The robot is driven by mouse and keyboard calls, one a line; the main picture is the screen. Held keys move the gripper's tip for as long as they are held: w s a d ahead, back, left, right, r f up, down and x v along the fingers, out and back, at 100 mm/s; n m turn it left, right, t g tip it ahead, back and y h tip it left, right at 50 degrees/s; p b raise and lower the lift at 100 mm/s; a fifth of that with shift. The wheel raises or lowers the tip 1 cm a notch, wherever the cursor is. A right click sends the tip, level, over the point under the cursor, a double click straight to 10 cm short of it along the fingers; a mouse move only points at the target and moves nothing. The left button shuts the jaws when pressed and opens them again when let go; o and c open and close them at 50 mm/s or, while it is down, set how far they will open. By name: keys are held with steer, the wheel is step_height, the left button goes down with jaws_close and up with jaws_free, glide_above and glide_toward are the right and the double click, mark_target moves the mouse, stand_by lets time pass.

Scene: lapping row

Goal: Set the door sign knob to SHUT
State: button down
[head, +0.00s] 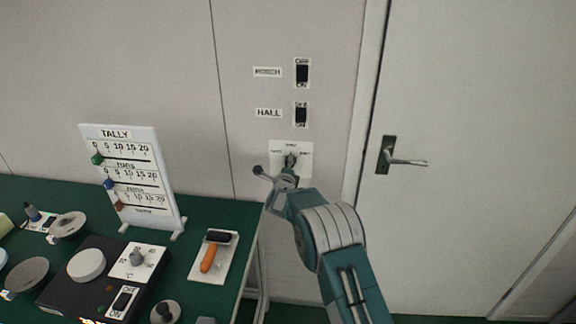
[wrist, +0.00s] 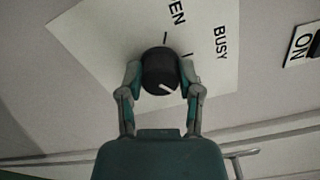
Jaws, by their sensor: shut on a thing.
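The door sign plate (head: 303,172) is a white square on the wall below two switches. In the wrist view the plate (wrist: 95,35) appears turned, with "BUSY" and part of another label ending in "EN" readable. The round black knob (wrist: 160,65) sits between the fingers of my gripper (wrist: 161,80), which is shut on it from both sides. A white mark on the knob lies at its lower right in the wrist view, away from the "EN" label. The label on that side is hidden by my gripper.
The HALL switch (head: 301,114) and another switch (head: 302,73) are above the plate. A door with a lever handle (head: 386,155) is at the right.

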steer(key=shift+d+f, duration=0.1)
steer(key=shift+f, duration=0.35)
steer(key=shift+c, duration=1.3)
jaws_free()
steer(key=shift+r, duration=0.1)
steer(key=shift+r, duration=0.1)
steer(key=shift+s, duration=0.1)
steer(key=s, duration=1.1)
steer(key=shift+s+a, duration=0.25)
steer(key=shift+s, duration=0.15)
